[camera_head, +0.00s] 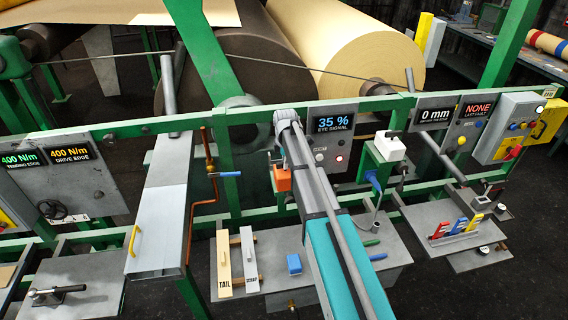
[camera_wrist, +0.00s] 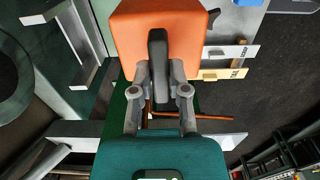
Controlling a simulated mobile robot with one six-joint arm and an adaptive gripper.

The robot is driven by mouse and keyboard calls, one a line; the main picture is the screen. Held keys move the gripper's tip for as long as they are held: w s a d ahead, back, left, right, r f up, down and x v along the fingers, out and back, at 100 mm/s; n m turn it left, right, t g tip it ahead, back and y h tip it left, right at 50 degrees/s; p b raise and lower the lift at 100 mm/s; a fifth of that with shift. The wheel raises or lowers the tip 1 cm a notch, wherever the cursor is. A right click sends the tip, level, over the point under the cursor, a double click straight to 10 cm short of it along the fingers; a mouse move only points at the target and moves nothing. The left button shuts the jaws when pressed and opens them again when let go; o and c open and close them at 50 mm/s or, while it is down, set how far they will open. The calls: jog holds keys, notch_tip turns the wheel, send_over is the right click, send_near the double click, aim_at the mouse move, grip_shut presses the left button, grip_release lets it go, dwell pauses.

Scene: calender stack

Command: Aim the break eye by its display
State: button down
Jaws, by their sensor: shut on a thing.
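The break eye appears to be the orange box (camera_head: 281,179) on the green rail, just left of my grey arm links. It fills the top of the wrist view (camera_wrist: 190,25), with a dark upright handle (camera_wrist: 158,45) on its near face. My gripper (camera_wrist: 158,74) is shut on this handle, one finger on each side. The display (camera_head: 333,122) reads "35 % EYE SIGNAL", in blue. The eye's exact aim cannot be told.
A copper pipe with a blue lever (camera_head: 229,174) stands left of the eye. A white box (camera_head: 390,146) is right of the display panel. Below, a grey shelf (camera_head: 262,250) holds TAIL and WRAP pieces and a blue block. Large rolls (camera_head: 350,50) stand behind the rail.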

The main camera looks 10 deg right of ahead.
jog(key=shift+m, duration=0.9)
jog(key=c, duration=0.6)
grip_release()
